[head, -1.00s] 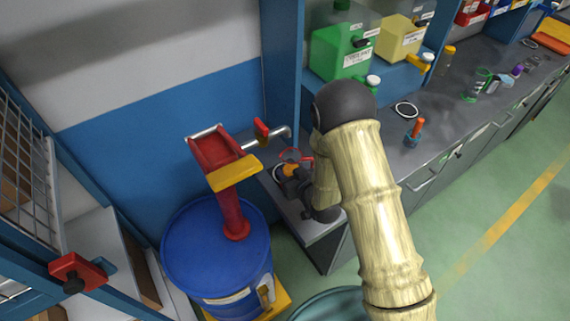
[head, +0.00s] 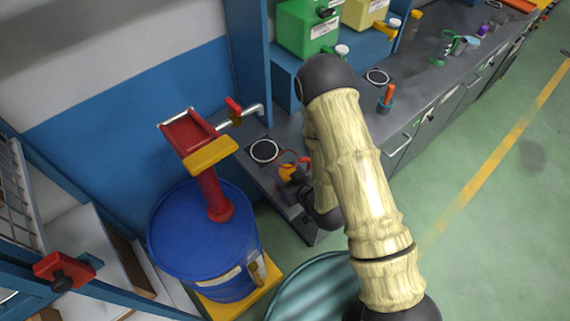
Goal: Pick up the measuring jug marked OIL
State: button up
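A small jug with a red rim or handle and orange-yellow contents (head: 288,171) is at the near end of the grey bench, to the right of a black pad with a white ring (head: 264,151). No OIL marking can be read on it from here. My gripper (head: 292,184) is dark and right at the jug, partly hidden behind my arm. The jug moves along with it, so it appears shut on the jug, though the fingers are hard to make out. I cannot tell how high the jug is above the bench.
A red pump (head: 212,190) stands on a blue drum (head: 190,245) at left, its spout (head: 250,113) reaching over the bench. An orange-topped tool (head: 387,97) and a second ringed pad (head: 377,77) are farther along. Green (head: 308,30) and yellow cans stand on the shelf.

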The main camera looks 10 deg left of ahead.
jog(key=shift+s+d+p, duration=0.4)
jog(key=shift+s+p, duration=0.1)
jog(key=shift+p, duration=0.35)
jog(key=shift+w, duration=0.1)
